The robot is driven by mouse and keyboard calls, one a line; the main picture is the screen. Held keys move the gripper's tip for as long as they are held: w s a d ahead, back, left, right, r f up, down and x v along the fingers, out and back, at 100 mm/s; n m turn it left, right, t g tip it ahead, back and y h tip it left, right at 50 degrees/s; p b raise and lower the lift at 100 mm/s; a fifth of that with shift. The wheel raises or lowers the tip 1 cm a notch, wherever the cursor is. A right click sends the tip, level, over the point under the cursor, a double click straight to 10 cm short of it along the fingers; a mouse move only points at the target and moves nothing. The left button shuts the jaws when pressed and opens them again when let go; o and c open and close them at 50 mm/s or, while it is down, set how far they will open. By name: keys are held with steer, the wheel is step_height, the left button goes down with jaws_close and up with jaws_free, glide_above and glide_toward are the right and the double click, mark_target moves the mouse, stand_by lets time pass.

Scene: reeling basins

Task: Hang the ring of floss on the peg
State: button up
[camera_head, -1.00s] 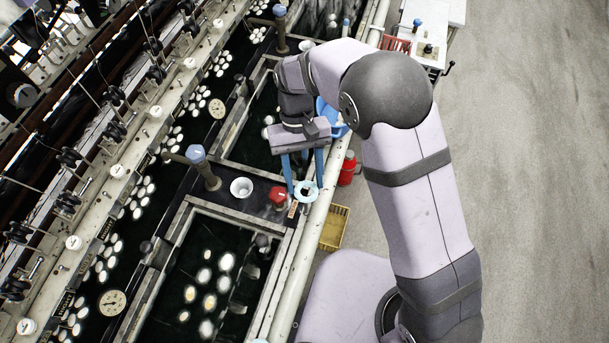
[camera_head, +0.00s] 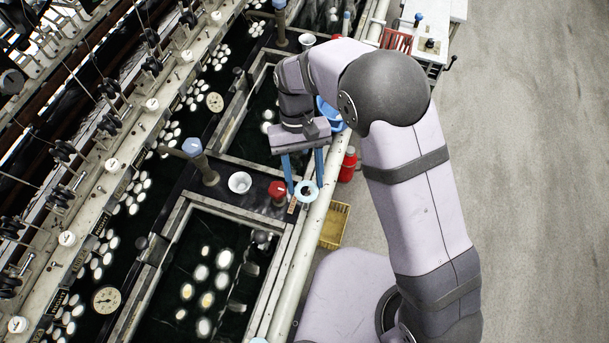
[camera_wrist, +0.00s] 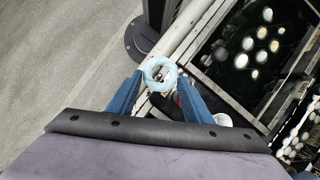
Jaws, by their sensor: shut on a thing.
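The ring of floss (camera_head: 306,199) is a small pale-blue loop. My gripper (camera_head: 305,189) has its two blue fingers shut on it, holding it at the basin's right edge beside the pale pipe. In the wrist view the ring (camera_wrist: 149,74) sits between the fingertips, its open middle facing the camera. A small brown upright piece (camera_head: 292,207), which may be the peg, stands just left of and below the ring. I cannot tell whether they touch. No peg shows clearly in the wrist view.
A red knob (camera_head: 277,189), a white cup (camera_head: 240,182) and a blue-topped post (camera_head: 193,147) stand left of my gripper. Below is a basin with floating cocoons (camera_head: 203,272). A yellow basket (camera_head: 335,226) and red bottle (camera_head: 348,165) are to the right.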

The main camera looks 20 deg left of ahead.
mark_target(304, 186)
steer(key=shift+f, duration=0.2)
stand_by(0.5)
steer(key=shift+f+b, duration=1.1)
steer(key=shift+f, duration=0.95)
steer(key=o, duration=0.8)
steer(key=b+v, duration=0.2)
steer(key=v, duration=0.5)
steer(key=shift+w+r, duration=0.1)
steer(key=shift+r, duration=0.1)
